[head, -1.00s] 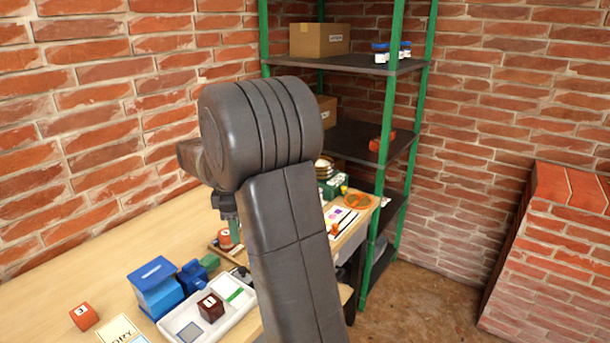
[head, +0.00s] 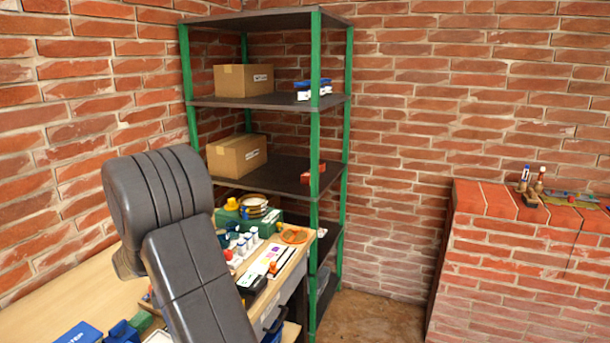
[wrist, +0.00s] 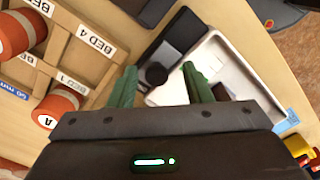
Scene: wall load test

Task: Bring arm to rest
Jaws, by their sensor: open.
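My gripper (wrist: 158,85) shows in the wrist view with its two green fingers apart and nothing between them. Below the fingers are a dark device with a round black knob (wrist: 156,74) and a white tray (wrist: 222,57). I cannot tell how far above them the fingers are. In the head view my dark arm stands over the workbench (head: 40,307) at the left. The arm hides part of the bench, and my gripper is hidden there.
A wooden rack (wrist: 75,50) with bed labels and orange cylinders lies left of my fingers. Small bottles (head: 246,242) and a green case (head: 262,221) crowd the bench's far end. A green-posted shelf (head: 270,101) stands behind. A brick block (head: 510,270) stands right, with bare floor between.

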